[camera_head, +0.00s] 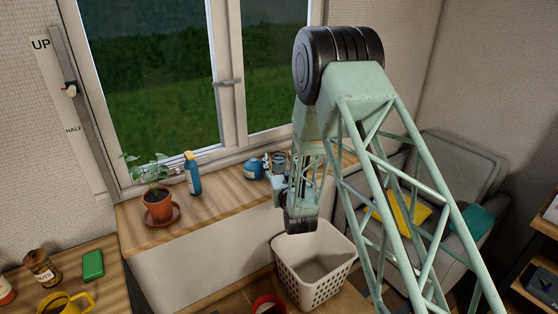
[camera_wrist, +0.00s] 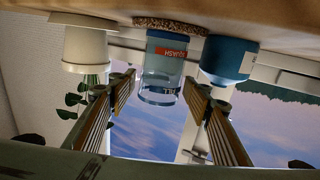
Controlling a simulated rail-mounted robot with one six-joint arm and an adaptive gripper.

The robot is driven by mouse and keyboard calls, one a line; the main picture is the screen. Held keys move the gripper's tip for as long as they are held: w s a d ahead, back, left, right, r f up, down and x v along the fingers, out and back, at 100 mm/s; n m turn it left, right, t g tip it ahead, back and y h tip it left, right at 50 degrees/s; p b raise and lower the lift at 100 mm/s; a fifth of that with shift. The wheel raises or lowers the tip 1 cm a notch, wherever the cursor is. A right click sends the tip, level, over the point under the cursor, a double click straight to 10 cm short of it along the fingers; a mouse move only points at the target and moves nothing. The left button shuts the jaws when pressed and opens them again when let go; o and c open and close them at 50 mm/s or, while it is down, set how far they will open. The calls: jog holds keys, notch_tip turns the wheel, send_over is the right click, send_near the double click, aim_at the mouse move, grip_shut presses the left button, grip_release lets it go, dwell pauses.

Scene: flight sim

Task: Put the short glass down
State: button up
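The short glass (camera_wrist: 162,78) is clear, with a red label and liquid in it. The wrist view is upside down; in it the glass stands upright on a round cork coaster (camera_wrist: 168,25) on the windowsill. My gripper (camera_wrist: 160,84) is open, with one finger on each side of the glass and gaps showing between fingers and glass. I cannot tell how far the fingertips reach along it. In the head view my arm reaches to the sill and hides most of the gripper.
A pale pot (camera_wrist: 86,45) with a plant is on the other side. A blue spray bottle (camera_head: 193,175) and terracotta pot (camera_head: 157,204) are farther left. A white basket (camera_head: 322,283) stands below.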

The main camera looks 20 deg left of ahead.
jog(key=shift+r, duration=0.15)
dwell(0.3)
jog(key=v, duration=1.2)
jog(key=shift+p, duration=0.45)
jog(key=shift+w, duration=0.1)
dwell(0.4)
jog(key=w+d+r+m+g+h, duration=0.2)
jog(key=w+d+r+h, duration=0.15)
jog(key=d+r, duration=0.9)
jog(key=s+d+r+m+g+h, duration=0.1)
jog(key=s+d+r, duration=0.35)
jog(key=d, duration=0.35)
jog(key=s+d+r+g+h, duration=0.2)
jog(key=s+d+r, duration=0.1)
jog(key=s+d, duration=0.3)
jog(key=s+d+r+m+g+h, duration=0.1)
jog(key=s+d+r+g, duration=0.15)
jog(key=s+d, duration=0.65)
jog(key=s+d+r+m+g+h, duration=0.1)
jog(key=s+d+r, duration=0.4)
jog(key=s, duration=0.6)
jog(key=s+d+g, duration=0.1)
jog(key=s+d, duration=0.3)
jog(key=s, duration=0.8)
jog(key=s+d+m+g, duration=0.1)
jog(key=s+d, duration=0.3)
jog(key=s, duration=0.9)
jog(key=shift+f+g+h, duration=0.35)
jog(key=shift+f+g, duration=0.1)
jog(key=shift+f, duration=0.05)
